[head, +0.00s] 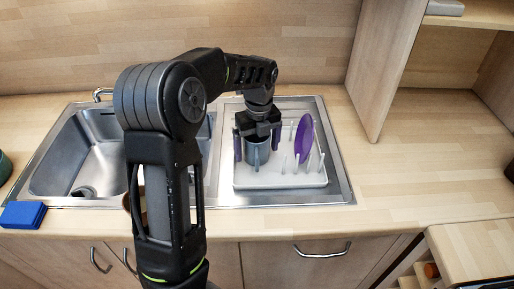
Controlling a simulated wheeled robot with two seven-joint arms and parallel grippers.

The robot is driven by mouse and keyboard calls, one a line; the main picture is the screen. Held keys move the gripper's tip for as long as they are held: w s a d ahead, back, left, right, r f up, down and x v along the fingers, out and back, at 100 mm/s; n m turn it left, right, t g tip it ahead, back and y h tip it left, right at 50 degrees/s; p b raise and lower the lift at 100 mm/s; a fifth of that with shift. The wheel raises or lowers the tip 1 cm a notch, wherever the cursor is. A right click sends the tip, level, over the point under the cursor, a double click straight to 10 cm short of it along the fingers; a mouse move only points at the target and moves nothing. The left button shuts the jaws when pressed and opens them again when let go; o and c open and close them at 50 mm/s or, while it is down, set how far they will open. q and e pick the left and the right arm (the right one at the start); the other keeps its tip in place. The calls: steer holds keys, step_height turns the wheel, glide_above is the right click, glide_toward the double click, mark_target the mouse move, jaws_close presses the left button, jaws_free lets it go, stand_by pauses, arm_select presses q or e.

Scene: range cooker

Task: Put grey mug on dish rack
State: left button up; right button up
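The grey mug (257,155) stands upright on the left part of the white dish rack (285,183), at the right side of the sink. My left gripper (258,142) points down right above the mug. Its two fingers are spread wide, one on each side of the mug, and look apart from its wall. The gripper's body hides the mug's rim. My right gripper is not in view.
A purple plate (304,138) stands among the rack's pegs, right of the mug. The sink basin (75,150) is partly behind my arm. A blue sponge (22,215) lies at the counter's left front. The counter (420,165) right of the sink is clear.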

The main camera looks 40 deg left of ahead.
arm_select(q)
step_height(320, 180, up, 12)
steer(key=shift+w, duration=0.15)
steer(key=shift+d+f, duration=0.15)
steer(key=shift+f, duration=0.05)
stand_by(0.6)
